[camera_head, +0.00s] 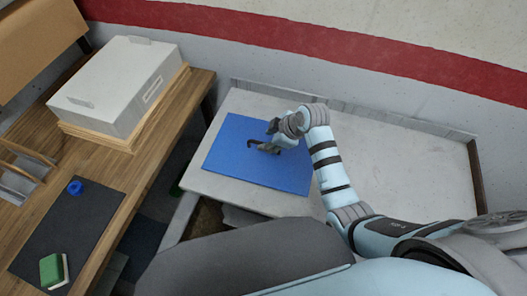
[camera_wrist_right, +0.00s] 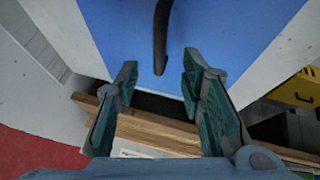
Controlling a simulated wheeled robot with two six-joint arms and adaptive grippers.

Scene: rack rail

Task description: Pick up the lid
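A pale grey-white box (camera_head: 120,85) stands on the wooden bench at the left in the head view. Its flat top (camera_head: 118,70) looks like a lid, with a small tab at each of two edges. My right gripper (camera_head: 263,138) is over the blue mat, well to the right of the box. It is open and empty in the right wrist view (camera_wrist_right: 155,82). A dark curved piece (camera_wrist_right: 161,40) shows against the blue beyond the fingertips, apart from them. My left gripper is out of view.
The blue mat (camera_head: 228,160) lies on a pale table (camera_head: 400,170). The wooden bench (camera_head: 140,165) holds a dark mat (camera_head: 85,225), a blue ring (camera_head: 75,187) and a green block (camera_head: 53,270). A gap separates bench and table. A yellow case (camera_wrist_right: 298,90) shows in the wrist view.

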